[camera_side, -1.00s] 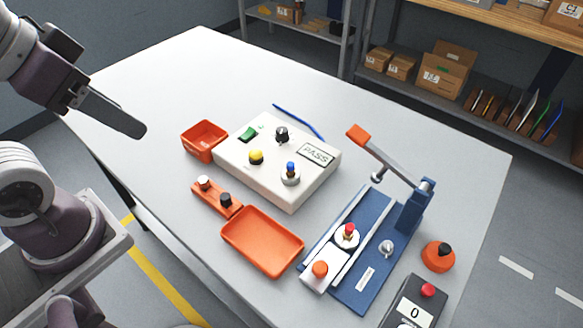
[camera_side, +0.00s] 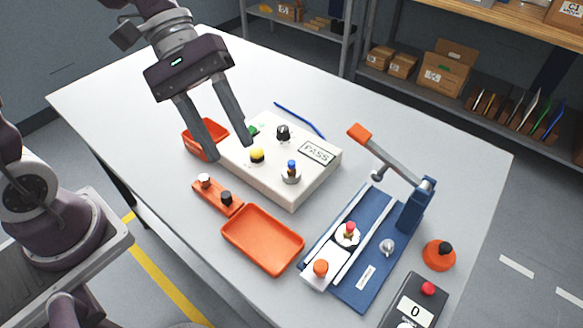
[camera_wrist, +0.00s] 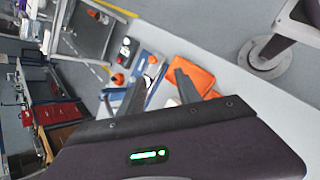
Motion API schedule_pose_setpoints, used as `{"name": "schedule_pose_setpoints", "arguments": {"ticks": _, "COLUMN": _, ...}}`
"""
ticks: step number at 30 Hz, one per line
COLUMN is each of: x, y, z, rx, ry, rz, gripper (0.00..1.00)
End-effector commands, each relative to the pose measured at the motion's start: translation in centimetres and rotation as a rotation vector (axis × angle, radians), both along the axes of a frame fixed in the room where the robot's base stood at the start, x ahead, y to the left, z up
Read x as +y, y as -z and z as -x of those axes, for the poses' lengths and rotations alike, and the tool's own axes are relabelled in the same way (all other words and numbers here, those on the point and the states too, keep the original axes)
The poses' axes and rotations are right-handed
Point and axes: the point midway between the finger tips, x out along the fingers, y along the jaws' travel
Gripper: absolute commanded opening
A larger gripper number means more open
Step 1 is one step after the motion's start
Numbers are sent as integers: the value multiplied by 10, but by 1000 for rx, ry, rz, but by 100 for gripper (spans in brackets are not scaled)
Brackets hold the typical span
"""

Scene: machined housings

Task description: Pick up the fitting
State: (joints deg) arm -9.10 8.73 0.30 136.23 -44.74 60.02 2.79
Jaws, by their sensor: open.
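Several small capped parts could be the fitting, and I cannot tell which one it is. A metal part with a blue cap (camera_side: 291,172) stands upright on the white test box (camera_side: 285,198). A metal part with a red cap (camera_side: 348,233) sits in the track of the blue clamp fixture (camera_side: 367,290). A white-topped part (camera_side: 204,180) and a black-topped part (camera_side: 226,198) stand in a small orange holder (camera_side: 213,194). My gripper (camera_side: 230,148) is open and empty, fingers pointing down near the left side of the box. Its fingers also show in the wrist view (camera_wrist: 162,76).
The box carries a yellow button (camera_side: 257,155), a black knob (camera_side: 282,131) and a PASS panel. An orange bin (camera_side: 190,135) is partly behind a finger. An empty orange tray (camera_side: 262,240) lies in front. The fixture's raised lever (camera_side: 385,158) stands at right. The table's far left is clear.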

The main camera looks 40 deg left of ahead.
Motion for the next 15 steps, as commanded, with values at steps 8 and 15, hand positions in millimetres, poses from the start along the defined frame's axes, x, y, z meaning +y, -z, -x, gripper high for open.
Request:
{"name": "schedule_pose_setpoints", "arguments": {"ticks": 8, "x": 11, "y": 111, "z": -107, "rx": 510, "ry": -605, "rz": 399, "gripper": 40}}
{"name": "schedule_pose_setpoints", "arguments": {"ticks": 15, "x": 19, "y": 152, "z": -126, "rx": 602, "ry": -767, "rz": 464, "gripper": 40}}
